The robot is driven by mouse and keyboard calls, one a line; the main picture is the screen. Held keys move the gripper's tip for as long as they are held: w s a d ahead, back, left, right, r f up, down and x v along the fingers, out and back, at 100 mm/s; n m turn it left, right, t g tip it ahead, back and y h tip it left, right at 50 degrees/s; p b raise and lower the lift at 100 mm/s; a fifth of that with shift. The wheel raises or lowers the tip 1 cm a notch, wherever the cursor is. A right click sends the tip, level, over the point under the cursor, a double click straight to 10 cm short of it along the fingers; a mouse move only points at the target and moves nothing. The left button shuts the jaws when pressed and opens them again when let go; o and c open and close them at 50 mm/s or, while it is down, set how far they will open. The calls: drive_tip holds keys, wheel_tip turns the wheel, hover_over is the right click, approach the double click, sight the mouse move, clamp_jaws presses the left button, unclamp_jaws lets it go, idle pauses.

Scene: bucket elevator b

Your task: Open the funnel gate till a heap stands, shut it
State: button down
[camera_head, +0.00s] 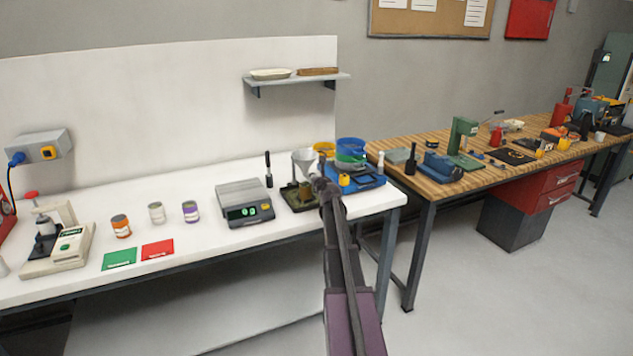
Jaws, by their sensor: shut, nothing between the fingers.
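A pale grey funnel (303,157) sits in a small dark olive stand (291,203) near the right end of the white bench. My arm reaches up from the bottom of the picture, and my gripper (319,178) is at the right side of the funnel and stand. The gripper is shut and holds nothing. It looks close to the lower part of the funnel, but I cannot tell whether it touches. The funnel gate is too small or hidden to make out. I cannot see any heap under the funnel.
A scale (243,203) stands left of the funnel stand, with a dark-handled tool (268,170) behind. A blue device (362,182) with blue and green sieves (350,150) stands close right. Jars and coloured cards lie farther left. A wooden workbench (425,187) adjoins at right.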

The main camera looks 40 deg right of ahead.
idle(0.3)
drive_tip(key=shift+r+x, duration=0.2)
drive_tip(key=shift+x, duration=1.05)
drive_tip(key=shift+a, duration=0.2)
drive_tip(key=p+v, duration=0.2)
drive_tip(key=v, duration=1.2)
